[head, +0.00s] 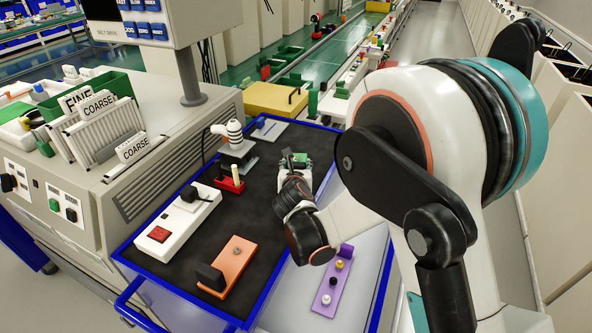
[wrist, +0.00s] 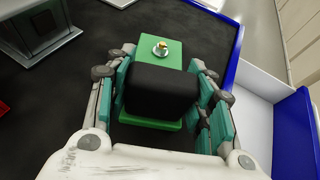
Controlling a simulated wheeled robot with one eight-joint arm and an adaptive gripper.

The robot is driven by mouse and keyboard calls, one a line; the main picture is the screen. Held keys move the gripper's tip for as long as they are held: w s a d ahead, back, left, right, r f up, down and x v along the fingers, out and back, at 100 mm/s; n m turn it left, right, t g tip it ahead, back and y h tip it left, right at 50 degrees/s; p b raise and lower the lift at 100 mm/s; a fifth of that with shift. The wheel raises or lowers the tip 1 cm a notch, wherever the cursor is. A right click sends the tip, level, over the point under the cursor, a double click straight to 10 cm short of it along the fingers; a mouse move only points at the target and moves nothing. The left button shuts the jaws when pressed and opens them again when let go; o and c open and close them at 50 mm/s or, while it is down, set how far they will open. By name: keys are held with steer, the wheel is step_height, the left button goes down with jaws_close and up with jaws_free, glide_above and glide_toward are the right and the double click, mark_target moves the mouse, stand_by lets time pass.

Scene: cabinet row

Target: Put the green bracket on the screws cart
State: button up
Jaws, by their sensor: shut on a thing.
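The green bracket (wrist: 157,55) is a flat green plate with a black block on it and a small yellow-and-silver screw near its far end. My gripper (wrist: 162,95) is shut on it, with teal finger pads on both sides of the black block. In the head view, my gripper (head: 294,170) is over the right part of a black-topped, blue-edged cart (head: 252,205), and a little of the green bracket (head: 299,157) shows. I cannot tell whether the bracket touches the cart top. No label shows which cart is the screws cart.
On the black top are an orange bracket (head: 232,263), a white box with a red button (head: 176,224), a red holder (head: 230,184) and a grey device (head: 236,142). A purple bracket (head: 334,283) lies on a pale surface to the right. A control cabinet (head: 130,180) stands left.

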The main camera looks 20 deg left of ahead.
steer(key=o, duration=1.5)
steer(key=shift+o, duration=0.2)
steer(key=shift+s+d+r, duration=0.1)
steer(key=shift+s+r, duration=0.1)
steer(key=shift+s, duration=0.1)
steer(key=p+v, duration=0.3)
steer(key=v, duration=0.8)
steer(key=shift+s, duration=0.2)
